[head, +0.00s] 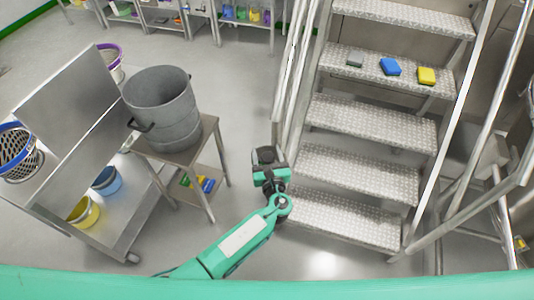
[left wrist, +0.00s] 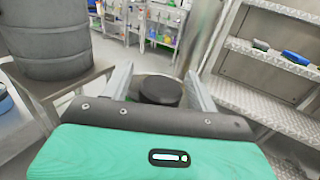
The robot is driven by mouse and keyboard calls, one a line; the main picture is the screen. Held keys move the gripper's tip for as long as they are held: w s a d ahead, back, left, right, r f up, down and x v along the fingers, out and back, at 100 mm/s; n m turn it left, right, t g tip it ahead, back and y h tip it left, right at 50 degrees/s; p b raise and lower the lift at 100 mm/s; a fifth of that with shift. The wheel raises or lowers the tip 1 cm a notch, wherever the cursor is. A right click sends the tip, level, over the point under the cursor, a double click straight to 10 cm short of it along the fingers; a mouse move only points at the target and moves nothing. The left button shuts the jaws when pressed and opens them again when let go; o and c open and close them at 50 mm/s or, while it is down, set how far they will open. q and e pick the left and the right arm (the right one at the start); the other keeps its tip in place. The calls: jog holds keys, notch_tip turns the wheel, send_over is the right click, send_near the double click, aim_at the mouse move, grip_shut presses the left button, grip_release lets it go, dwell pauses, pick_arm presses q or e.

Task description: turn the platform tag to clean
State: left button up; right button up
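I cannot make out the platform tag for certain in either view. A small yellow-orange patch (head: 520,244) shows at the far right edge of the head view, by the metal rails, too small to read. My left gripper (head: 266,155) is in front of the lower left side of the metal steps (head: 350,170), beside the handrail. My right gripper is not in view.
A grey metal drum (head: 163,108) stands on a small steel table (head: 200,140) left of my arm. A steel cart (head: 130,205) with blue and yellow buckets is further left. Blue and yellow blocks (head: 390,67) lie on an upper step. Bare floor lies between table and steps.

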pick_arm(q)
jog(key=s+d+b, duration=0.2)
jog(key=s, duration=1.1)
jog(key=shift+s+d, duration=0.15)
jog(key=shift+s, duration=0.2)
